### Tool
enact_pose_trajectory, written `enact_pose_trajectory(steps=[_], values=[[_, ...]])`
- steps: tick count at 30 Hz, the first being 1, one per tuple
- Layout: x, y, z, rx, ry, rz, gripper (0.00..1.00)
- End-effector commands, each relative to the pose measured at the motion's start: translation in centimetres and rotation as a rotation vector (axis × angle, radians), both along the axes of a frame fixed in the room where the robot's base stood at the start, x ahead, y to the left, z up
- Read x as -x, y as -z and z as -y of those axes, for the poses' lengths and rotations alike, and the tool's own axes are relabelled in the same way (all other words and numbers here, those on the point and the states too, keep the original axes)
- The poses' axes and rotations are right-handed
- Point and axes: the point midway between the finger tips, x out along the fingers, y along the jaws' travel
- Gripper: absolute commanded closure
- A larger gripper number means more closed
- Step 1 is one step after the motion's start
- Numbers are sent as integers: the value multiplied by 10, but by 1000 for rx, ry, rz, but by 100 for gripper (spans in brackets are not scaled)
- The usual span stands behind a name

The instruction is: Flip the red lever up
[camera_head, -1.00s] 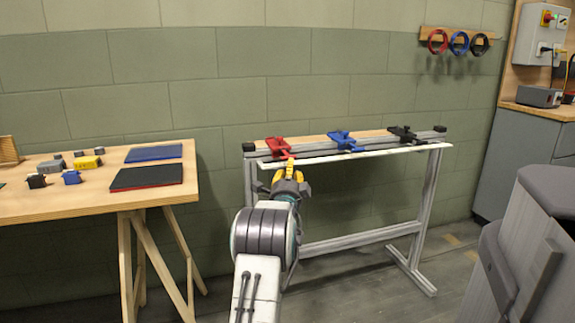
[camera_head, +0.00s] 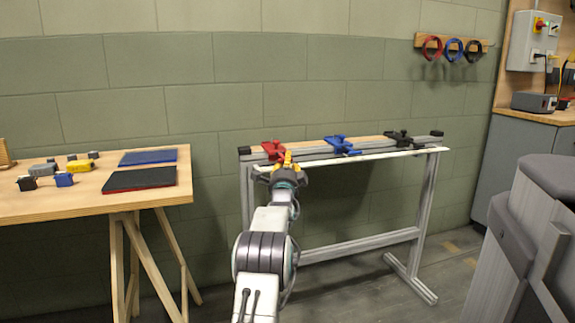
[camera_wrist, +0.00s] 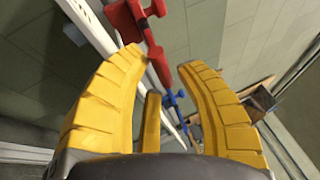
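The red lever (camera_head: 272,149) is at the left end of the metal rail stand, left of the blue lever (camera_head: 341,145) and the black lever (camera_head: 403,138). My gripper (camera_head: 277,163) is just in front of and below the red lever. In the wrist view, the yellow fingers (camera_wrist: 157,62) are apart, and the red lever (camera_wrist: 139,27) shows beyond and partly between their tips. I cannot tell whether a finger touches it. The blue lever (camera_wrist: 171,97) shows farther along the rail.
The metal stand (camera_head: 430,190) has a white strip along its front edge. A wooden table (camera_head: 95,207) with small blocks and two flat pads stands at the left. Colored rings (camera_head: 454,48) hang on the wall. A grey object (camera_head: 540,230) is at the lower right.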

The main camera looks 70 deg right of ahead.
Motion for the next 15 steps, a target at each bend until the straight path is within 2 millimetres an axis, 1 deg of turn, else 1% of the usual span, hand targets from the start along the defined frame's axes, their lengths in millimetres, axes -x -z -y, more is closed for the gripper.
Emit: enact_pose_trajectory(steps=[8, 9, 15], values=[[0, 0, 0, 0, 0, 0, 68], [0, 0, 0, 0, 0, 0, 64], [0, 0, 0, 0, 0, 0, 82]])
